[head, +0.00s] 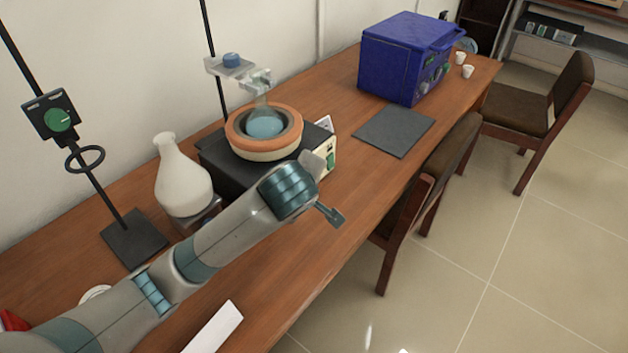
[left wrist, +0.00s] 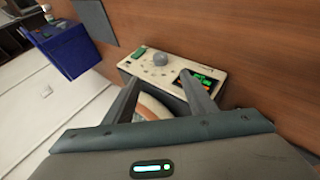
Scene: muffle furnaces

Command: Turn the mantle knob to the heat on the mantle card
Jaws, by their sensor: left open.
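The heating mantle (head: 238,148) has an orange-rimmed bowl on a black box, with a round flask of blue liquid (head: 266,122) in it. Its cream front panel (left wrist: 175,70) shows in the left wrist view with a grey round knob (left wrist: 160,58), a green switch (left wrist: 138,53) and a small lit display, partly behind a finger. The knob's marks are too small to read. My left gripper (head: 325,188) is open and empty in front of the panel, fingers apart, short of the knob. My right gripper is out of view.
A blue furnace (head: 395,62) and a dark flat mat (head: 393,132) lie farther along the wooden bench. A white flask (head: 182,180) and stand rods are left of the mantle. Chairs (head: 440,180) stand at the bench's edge.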

